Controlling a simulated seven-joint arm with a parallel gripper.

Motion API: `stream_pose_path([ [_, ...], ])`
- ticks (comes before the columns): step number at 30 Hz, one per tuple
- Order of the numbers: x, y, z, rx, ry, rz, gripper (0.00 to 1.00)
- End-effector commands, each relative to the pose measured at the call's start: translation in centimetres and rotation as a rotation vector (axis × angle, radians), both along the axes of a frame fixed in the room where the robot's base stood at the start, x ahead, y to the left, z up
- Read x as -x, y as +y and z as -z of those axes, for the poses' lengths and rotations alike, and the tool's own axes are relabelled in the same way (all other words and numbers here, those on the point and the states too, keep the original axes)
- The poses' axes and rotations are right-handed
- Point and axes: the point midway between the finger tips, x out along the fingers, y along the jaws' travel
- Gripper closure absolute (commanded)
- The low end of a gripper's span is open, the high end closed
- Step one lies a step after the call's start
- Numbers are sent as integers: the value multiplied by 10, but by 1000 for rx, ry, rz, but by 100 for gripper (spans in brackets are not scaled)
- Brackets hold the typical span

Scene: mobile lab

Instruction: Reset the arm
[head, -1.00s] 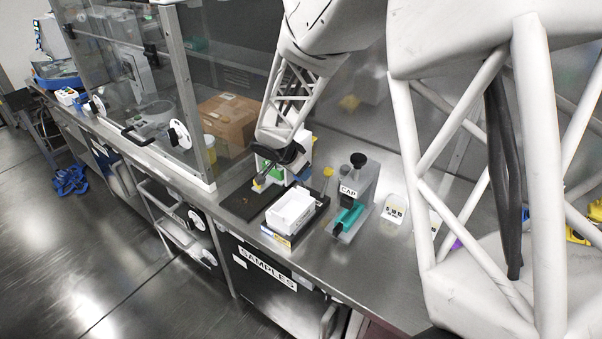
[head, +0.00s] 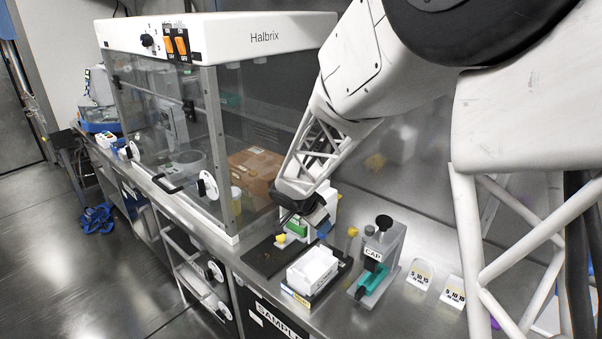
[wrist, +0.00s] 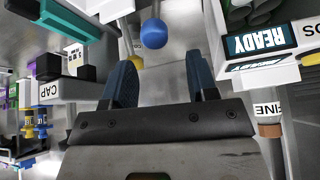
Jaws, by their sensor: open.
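My arm reaches down from the top right in the head view. My gripper (head: 302,218) is above the steel bench, near a white and green device (head: 297,229) and behind the white box (head: 312,268). In the wrist view the two dark blue fingers of my gripper (wrist: 163,85) stand apart with nothing between them. A blue ball-shaped knob (wrist: 153,33) shows beyond the fingertips, apart from them.
A grey capping stand (head: 383,246) marked CAP, with a teal part, stands right of the white box. A dark mat (head: 262,258) lies to the left. A glass-fronted Halbrix cabinet (head: 215,120) stands further left. A READY label (wrist: 262,42) is close on the wrist view's right.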

Motion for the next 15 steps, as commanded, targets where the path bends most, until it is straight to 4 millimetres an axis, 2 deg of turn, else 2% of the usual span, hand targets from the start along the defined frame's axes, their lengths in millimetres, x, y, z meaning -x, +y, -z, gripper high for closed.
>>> stream_pose_path([
  [8,17,-11,-20,4,27,-31,47],
  [15,59,-35,-58,5,95,-114,47],
])
